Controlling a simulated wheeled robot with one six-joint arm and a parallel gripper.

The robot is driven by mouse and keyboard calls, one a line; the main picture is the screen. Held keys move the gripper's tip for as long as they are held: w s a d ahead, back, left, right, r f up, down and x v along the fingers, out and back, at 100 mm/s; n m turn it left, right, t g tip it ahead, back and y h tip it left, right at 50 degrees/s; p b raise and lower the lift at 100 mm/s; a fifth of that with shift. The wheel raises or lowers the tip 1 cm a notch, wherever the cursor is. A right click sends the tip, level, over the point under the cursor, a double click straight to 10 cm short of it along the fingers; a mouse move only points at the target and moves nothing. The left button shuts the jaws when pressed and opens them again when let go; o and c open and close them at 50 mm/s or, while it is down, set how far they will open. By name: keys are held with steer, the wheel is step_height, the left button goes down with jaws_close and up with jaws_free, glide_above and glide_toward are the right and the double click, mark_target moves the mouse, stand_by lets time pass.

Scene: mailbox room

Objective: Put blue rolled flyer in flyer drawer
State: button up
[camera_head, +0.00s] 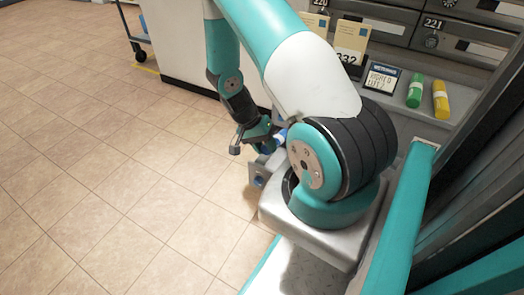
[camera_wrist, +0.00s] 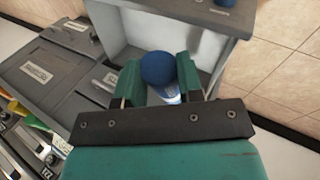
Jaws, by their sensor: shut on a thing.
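The blue rolled flyer (camera_wrist: 158,69) is held between the two green fingers of my gripper (camera_wrist: 157,78), with its round blue end showing. In the head view a bit of the blue flyer (camera_head: 281,135) shows beside my gripper (camera_head: 262,140), partly hidden by my arm. An open grey drawer with a pale inside (camera_wrist: 197,45) lies just beyond the fingers in the wrist view, and the flyer appears over its opening. I cannot tell whether the flyer touches the drawer. The drawer front (camera_head: 257,173) shows partly below my gripper in the head view.
A green roll (camera_head: 414,93) and a yellow roll (camera_head: 440,100) stand on the grey counter at right, near a small sign (camera_head: 381,78). Numbered mailboxes (camera_head: 470,40) are behind. A cart (camera_head: 135,40) stands at the back left. The tiled floor (camera_head: 90,170) at left is clear.

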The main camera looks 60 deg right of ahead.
steer(key=d+f+b, duration=0.5)
steer(key=f, duration=0.3)
steer(key=shift+w, duration=0.2)
steer(key=o, duration=1)
steer(key=shift+r, duration=0.1)
steer(key=p+v, duration=0.8)
steer(key=v, duration=0.9)
steer(key=shift+r, duration=0.2)
steer(key=shift+w, duration=0.1)
